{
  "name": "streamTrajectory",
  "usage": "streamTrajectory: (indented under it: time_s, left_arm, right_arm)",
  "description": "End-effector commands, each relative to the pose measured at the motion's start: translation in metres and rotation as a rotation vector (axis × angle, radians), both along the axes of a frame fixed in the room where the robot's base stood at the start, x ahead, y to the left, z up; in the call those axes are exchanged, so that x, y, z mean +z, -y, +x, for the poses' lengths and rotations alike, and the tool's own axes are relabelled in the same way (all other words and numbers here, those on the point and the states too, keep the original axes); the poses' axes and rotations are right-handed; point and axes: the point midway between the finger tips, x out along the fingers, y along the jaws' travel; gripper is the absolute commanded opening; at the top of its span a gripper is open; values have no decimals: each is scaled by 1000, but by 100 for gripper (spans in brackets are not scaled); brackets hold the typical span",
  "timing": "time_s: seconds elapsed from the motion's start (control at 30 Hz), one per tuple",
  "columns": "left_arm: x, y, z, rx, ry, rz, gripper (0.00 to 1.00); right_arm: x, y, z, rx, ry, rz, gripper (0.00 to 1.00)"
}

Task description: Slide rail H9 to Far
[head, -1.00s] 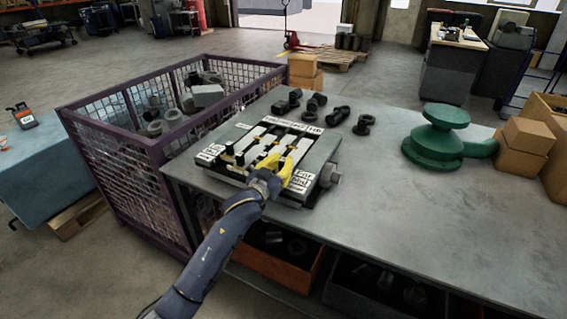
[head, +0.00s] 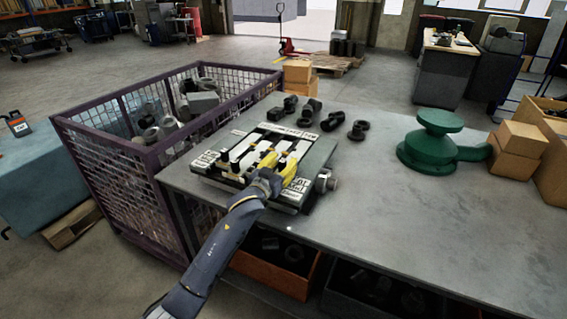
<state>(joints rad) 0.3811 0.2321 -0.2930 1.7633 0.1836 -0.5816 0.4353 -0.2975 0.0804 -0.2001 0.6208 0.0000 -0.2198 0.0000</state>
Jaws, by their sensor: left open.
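The slide-rail fixture (head: 230,183) is a flat dark-framed plate on the workbench. It has several pale rails (head: 262,143) side by side, dark knobs and white label plates (head: 294,188). The lettering is too small to read surely, so I cannot tell which rail is H9. My left gripper (head: 279,163) has yellow fingers and is open over the front right part of the fixture. The fingers straddle or hover over a rail there; contact cannot be told. The gripper and wrist hide part of the rails and the front edge. My right gripper is not in view.
Several dark fittings (head: 332,120) lie behind the fixture on the workbench (head: 410,220). A green pump-like casting (head: 432,145) and cardboard boxes (head: 519,149) stand to the right. A purple mesh crate (head: 120,190) stands left of the bench. The bench's middle right is clear.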

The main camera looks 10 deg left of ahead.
Motion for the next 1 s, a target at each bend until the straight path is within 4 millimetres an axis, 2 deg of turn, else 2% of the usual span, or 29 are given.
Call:
streamTrajectory:
  time_s: [0.23, 0.7, 1.0]
  left_arm:
    - [-1, -3, -14, 0, -1, 0, 42]
    - [-1, -19, -90, -1, -1, 0, 42]
    - [0, -25, -114, 0, 0, 0, 42]
  right_arm:
    - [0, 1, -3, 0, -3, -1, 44]
    - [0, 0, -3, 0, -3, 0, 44]
    - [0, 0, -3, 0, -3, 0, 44]
